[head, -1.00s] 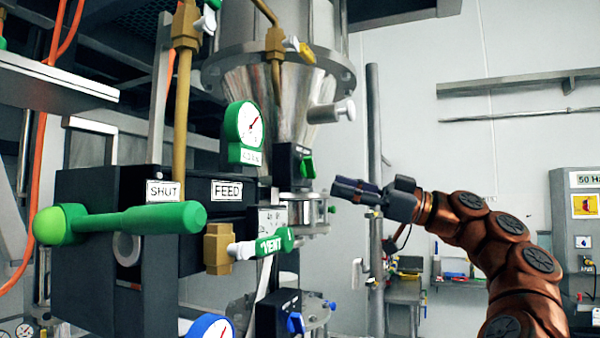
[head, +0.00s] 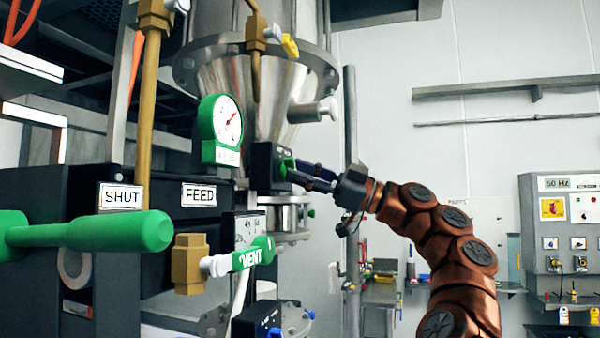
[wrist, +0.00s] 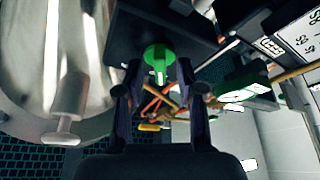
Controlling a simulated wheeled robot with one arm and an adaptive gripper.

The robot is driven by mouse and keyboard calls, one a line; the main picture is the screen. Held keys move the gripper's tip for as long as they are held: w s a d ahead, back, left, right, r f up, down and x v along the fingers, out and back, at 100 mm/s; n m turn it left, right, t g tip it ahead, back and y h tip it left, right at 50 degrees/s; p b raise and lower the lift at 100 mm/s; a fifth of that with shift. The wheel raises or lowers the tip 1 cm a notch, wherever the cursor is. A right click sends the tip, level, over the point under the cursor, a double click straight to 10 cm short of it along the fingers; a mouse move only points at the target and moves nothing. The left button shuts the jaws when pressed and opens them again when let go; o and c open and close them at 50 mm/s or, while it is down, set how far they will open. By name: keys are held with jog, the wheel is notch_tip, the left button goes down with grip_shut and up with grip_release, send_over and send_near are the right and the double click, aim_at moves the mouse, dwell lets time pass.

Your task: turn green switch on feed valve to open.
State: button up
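A small green switch (head: 287,165) sits on a black box (head: 265,168) beside the steel hopper's cone. In the wrist view the green switch (wrist: 158,62) is near the top middle, on the dark box face (wrist: 165,25). My gripper (head: 300,177) is at the switch from the right. In the wrist view my gripper (wrist: 159,72) is open, with one finger on each side of the switch. I cannot tell whether either finger touches it. In the head view the fingertips partly cover the switch. The box's label is not readable.
Left of the box are a green gauge (head: 222,130), a FEED label (head: 199,194), a SHUT label (head: 121,196), a large green handle (head: 110,231) and a green VENT lever (head: 250,255). A steel post (head: 350,120) stands behind my arm. Space right of the hopper is mostly free.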

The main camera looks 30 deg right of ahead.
jog(key=shift+w+a, duration=0.1)
jog(key=shift+a, duration=0.05)
jog(key=shift+c, duration=0.3)
grip_shut()
